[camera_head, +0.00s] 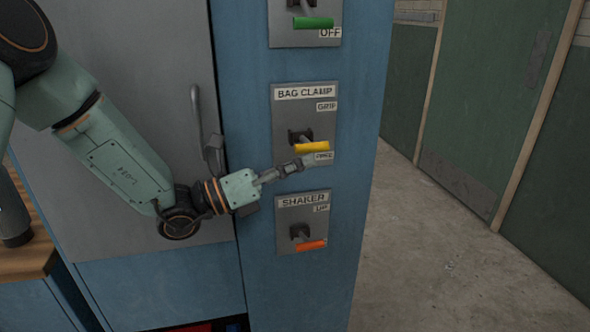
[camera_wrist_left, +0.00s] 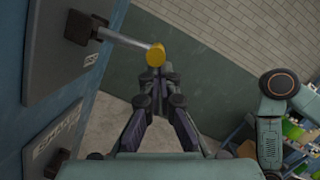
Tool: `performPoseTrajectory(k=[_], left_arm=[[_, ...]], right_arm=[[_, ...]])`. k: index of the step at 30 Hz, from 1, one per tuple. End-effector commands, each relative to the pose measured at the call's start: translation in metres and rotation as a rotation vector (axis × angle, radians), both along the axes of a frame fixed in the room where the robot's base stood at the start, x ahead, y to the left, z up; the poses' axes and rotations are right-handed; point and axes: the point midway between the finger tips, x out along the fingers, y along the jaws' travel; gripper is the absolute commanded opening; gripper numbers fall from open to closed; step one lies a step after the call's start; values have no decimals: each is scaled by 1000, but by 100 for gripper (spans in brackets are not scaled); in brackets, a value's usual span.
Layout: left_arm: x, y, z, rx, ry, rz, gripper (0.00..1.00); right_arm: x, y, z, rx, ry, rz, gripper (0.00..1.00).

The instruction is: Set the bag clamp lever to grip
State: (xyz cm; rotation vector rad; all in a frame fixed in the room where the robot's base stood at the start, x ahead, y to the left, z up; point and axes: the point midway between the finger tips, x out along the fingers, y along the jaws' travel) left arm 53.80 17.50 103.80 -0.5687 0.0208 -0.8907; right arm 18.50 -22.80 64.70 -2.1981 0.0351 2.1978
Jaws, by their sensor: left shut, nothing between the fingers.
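The bag clamp lever (camera_head: 311,146) has a yellow handle on a dark pivot, on a grey plate (camera_head: 283,123) marked BAG CLAMP. The GRIP label (camera_head: 326,106) is above the lever. The handle sits low, just above a lower label that my gripper partly covers. My left gripper (camera_head: 308,161) is shut and empty, its tips just below the yellow handle. In the left wrist view, the yellow handle end (camera_wrist_left: 156,54) is right beyond the closed fingertips (camera_wrist_left: 158,78); I cannot tell whether they touch. My right gripper is not in view.
An orange shaker lever (camera_head: 311,245) is below my gripper, and a green lever (camera_head: 313,22) is above. A grey door (camera_head: 150,50) with a handle (camera_head: 197,115) is at left. Concrete floor (camera_head: 425,250) is open at right, before green doors (camera_head: 490,90).

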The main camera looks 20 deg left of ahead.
Motion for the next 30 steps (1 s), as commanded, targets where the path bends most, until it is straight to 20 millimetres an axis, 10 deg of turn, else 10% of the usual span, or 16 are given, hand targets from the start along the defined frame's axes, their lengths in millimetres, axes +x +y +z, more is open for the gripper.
performPoseTrajectory(k=[30], left_arm=[[2, 2, 36, -149, 220, 1, 0]], right_arm=[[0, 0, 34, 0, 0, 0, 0]])
